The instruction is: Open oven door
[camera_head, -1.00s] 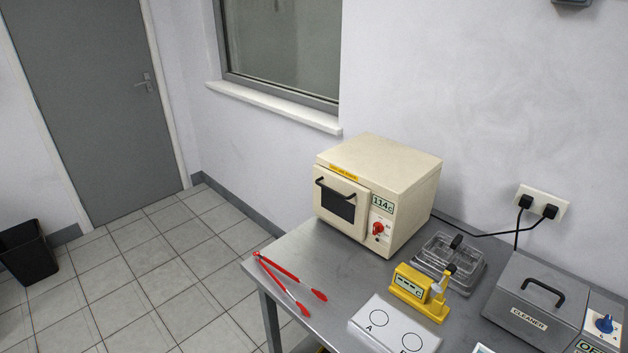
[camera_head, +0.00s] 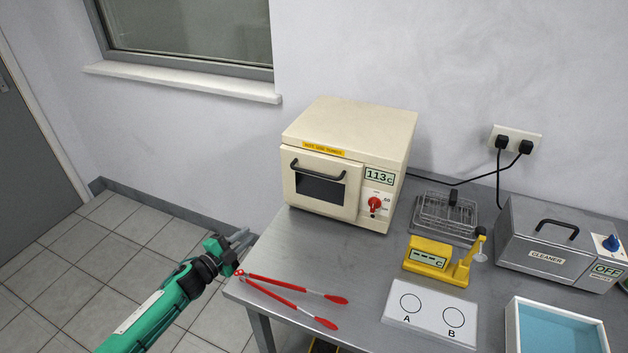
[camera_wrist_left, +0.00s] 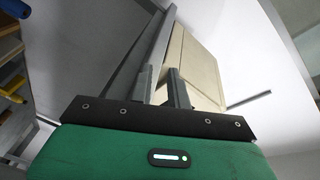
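The cream oven (camera_head: 350,150) stands on the steel table against the wall. Its door (camera_head: 318,186) on the front is shut, with a dark window and a black bar handle (camera_head: 318,170) across the top. The oven display reads 113c above a red knob (camera_head: 375,204). My left gripper (camera_head: 243,238) is at the table's left edge, left of and lower than the door in the picture, apart from the handle. Its fingers are apart and empty; they also show in the left wrist view (camera_wrist_left: 162,86), with the cream oven (camera_wrist_left: 196,62) beyond them. My right gripper is out of view.
Red tongs (camera_head: 290,290) lie on the table near my left gripper. A white A/B plate (camera_head: 430,316), yellow gauge (camera_head: 438,258), wire basket (camera_head: 446,215), cleaner box (camera_head: 555,245) and blue-lined tray (camera_head: 555,335) fill the right. Bare table lies before the oven.

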